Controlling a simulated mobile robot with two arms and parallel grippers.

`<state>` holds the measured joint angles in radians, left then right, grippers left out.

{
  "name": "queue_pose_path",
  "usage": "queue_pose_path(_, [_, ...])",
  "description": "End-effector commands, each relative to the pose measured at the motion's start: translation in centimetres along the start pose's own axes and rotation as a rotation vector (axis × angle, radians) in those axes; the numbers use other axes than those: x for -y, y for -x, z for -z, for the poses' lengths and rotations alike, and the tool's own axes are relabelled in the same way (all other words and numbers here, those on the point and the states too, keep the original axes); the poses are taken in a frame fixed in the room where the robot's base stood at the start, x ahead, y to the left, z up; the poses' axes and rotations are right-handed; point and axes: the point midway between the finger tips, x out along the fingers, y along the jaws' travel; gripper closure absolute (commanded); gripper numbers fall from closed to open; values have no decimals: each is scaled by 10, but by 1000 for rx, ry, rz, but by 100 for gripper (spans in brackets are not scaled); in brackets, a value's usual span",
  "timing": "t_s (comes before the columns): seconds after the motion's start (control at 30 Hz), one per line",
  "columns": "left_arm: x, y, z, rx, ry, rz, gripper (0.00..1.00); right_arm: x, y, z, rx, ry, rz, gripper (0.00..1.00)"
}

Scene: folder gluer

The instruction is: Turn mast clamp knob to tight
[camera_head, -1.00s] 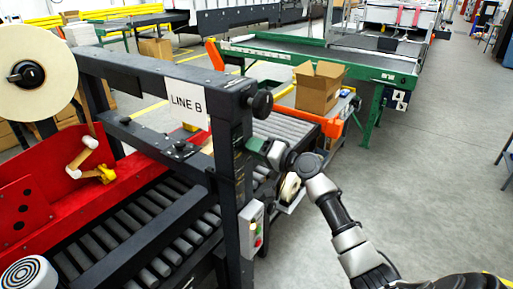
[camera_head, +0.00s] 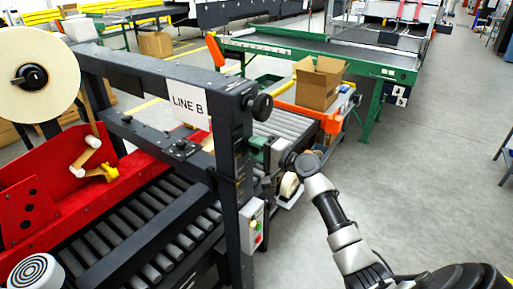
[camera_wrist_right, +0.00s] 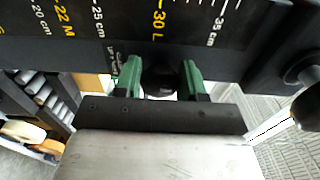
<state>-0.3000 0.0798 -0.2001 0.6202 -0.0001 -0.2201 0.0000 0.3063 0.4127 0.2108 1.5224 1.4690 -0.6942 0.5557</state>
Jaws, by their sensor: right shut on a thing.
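My right gripper (camera_head: 257,146) reaches in from the right to the dark upright mast (camera_head: 228,185) under the LINE B sign. In the right wrist view its two green fingers (camera_wrist_right: 160,78) are shut on a round black knob (camera_wrist_right: 160,77), one finger on each side. The knob sits on the dark mast face (camera_wrist_right: 110,32), which carries a printed scale with yellow and white marks. The fingers and my wrist hide the gripped knob in the head view. My left gripper is out of view.
Another black knob (camera_head: 262,106) sticks out at the frame's top corner; it also shows in the right wrist view (camera_wrist_right: 309,74). A switch box (camera_head: 251,226) with coloured buttons hangs below my gripper. A cardboard box (camera_head: 319,84) stands behind.

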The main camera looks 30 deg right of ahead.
Motion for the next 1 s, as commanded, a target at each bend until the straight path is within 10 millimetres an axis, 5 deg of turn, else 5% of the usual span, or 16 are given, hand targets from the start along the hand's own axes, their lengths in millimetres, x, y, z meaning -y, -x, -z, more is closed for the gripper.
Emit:
queue_pose_path(0.37, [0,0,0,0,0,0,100,0,0,0,-1,-9,0,83])
queue_pose_path(0.4, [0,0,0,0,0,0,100,0,0,0,-1,-9,0,58])
queue_pose_path(0.57, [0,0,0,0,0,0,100,0,0,0,-1,-8,0,35])
queue_pose_path(1.0, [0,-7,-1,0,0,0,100,-4,17,0,-1,-4,-1,35])
